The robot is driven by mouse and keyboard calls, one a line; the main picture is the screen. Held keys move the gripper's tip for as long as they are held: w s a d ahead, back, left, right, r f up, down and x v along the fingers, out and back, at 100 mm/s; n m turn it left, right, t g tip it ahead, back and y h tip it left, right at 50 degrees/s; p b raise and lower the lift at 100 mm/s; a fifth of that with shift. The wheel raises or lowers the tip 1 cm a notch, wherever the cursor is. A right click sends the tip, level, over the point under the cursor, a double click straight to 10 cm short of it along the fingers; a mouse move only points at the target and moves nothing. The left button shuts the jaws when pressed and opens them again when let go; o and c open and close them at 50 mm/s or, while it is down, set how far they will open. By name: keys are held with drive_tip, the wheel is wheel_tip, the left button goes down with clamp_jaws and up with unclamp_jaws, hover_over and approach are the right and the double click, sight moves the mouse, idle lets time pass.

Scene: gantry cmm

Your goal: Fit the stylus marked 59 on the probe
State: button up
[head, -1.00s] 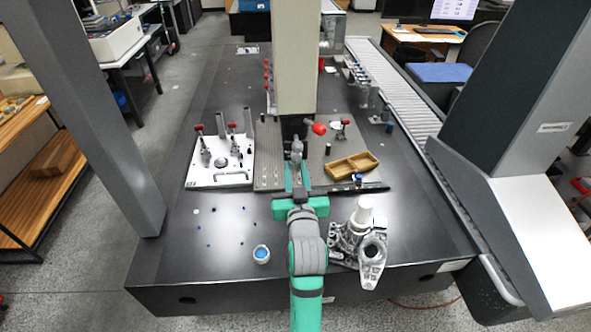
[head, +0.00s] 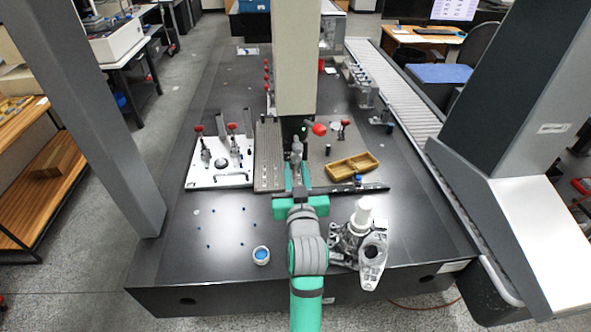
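My gripper (head: 297,178) reaches forward over the middle of the dark granite table, at the near part of the grey fixture plate (head: 269,160). Its teal fingers stand on either side of a small grey piece. I cannot tell if they grip it. The machine's beige vertical column (head: 295,60) comes down just beyond the gripper. A dark probe head (head: 292,125) shows under it, partly hidden, with a red ball (head: 319,129) beside it on the right. No stylus marked 59 can be made out, and no such number is readable.
A white plate with clamps (head: 205,180) lies left of the gripper. A wooden tray (head: 345,172) lies to the right. A metal casting (head: 372,262) with a white cylinder (head: 362,215) stands at the front right. A blue-topped round container (head: 261,255) stands at the front. The front left is mostly clear.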

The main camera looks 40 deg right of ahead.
drive_tip(key=o, duration=1)
drive_tip(key=shift+o, duration=0.2)
drive_tip(key=v, duration=1)
drive_tip(key=shift+s+a, duration=0.3)
drive_tip(key=shift+f, duration=0.15)
